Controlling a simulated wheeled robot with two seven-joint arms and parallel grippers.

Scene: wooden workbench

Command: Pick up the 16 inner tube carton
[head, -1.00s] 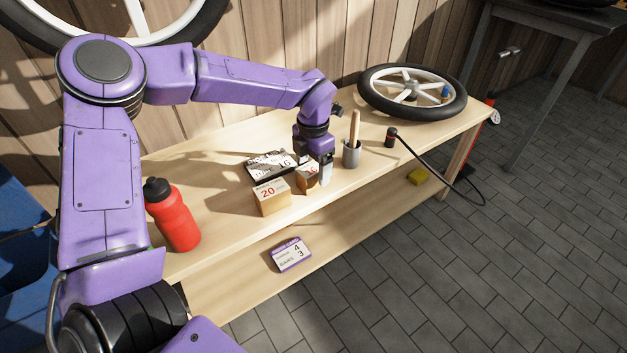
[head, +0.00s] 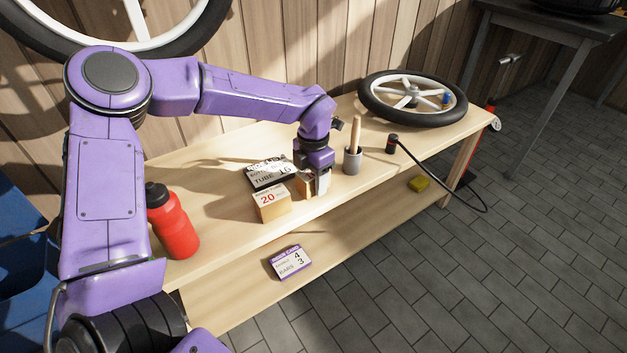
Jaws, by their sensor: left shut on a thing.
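A small tan carton (head: 302,187) stands on the bench, mostly hidden behind my left gripper. Its number label is covered now; a moment ago a red 16 showed on its top. My left gripper (head: 319,187) points down over it, shut on it, with one pale finger showing on its right side. The carton looks to be at bench level; I cannot tell whether it touches the wood. A larger tan carton marked 20 (head: 271,205) stands just left of it. My right gripper is not in view.
A grey cup with a wooden handle (head: 352,160) stands close right of my gripper. A red bottle (head: 176,228) stands left, a wheel (head: 412,112) lies right. A purple-white box (head: 290,262) is on the lower shelf.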

